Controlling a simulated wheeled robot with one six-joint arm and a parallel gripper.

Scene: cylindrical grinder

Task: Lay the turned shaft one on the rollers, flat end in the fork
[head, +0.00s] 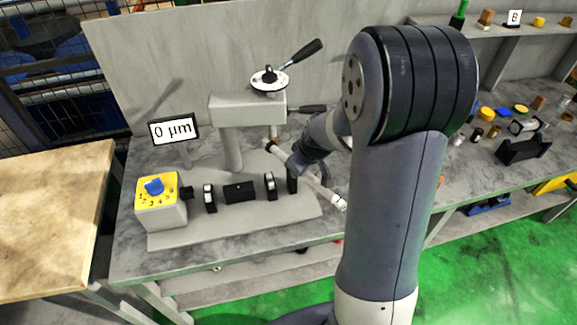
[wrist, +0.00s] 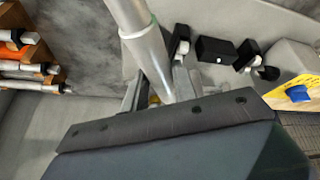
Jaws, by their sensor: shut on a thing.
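My gripper (head: 298,167) is shut on a pale grey stepped shaft (head: 326,194) and holds it slanting above the right end of the machine bed. In the wrist view the shaft (wrist: 148,52) runs from the top edge down between the fingers (wrist: 155,97), with a thin green ring on it. Its lower end is hidden by the gripper. The black roller supports (head: 209,197) (head: 270,186) stand on the bed, apart from the shaft. A small dark part that looks like the fork (head: 187,193) sits beside the yellow dial box (head: 160,202).
A black block (head: 239,191) stands between the supports. The column and lever head (head: 248,107) rise behind, with a "0 µm" display (head: 174,130) at left. A wooden rack with several shafts (wrist: 35,68) shows in the wrist view. Small parts lie on the right bench.

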